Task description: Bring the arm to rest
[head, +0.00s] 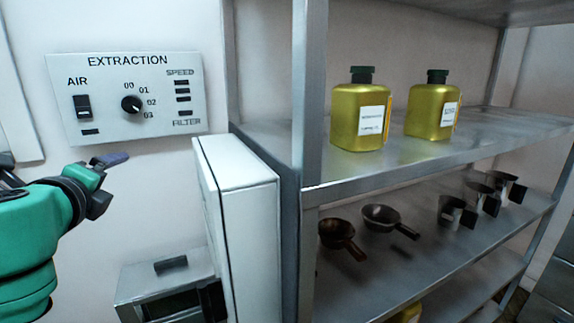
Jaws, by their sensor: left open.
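My left arm comes in from the left edge in green and dark grey. My left gripper (108,168) is open and empty, with dark fingers. It is in front of the wall, below the left part of the extraction panel (153,122), and apart from it in the picture. The panel is white, with a black rocker switch (82,106) marked AIR and a round black knob (131,104) among the marks 00 to 03. My right gripper is not in view.
A metal shelf rack (400,165) fills the right side, with two yellow-green bottles (360,112) on it and several pans and cups (381,217) below. A white box (240,215) stands beside the rack's post. A metal box (165,285) is low in the middle left.

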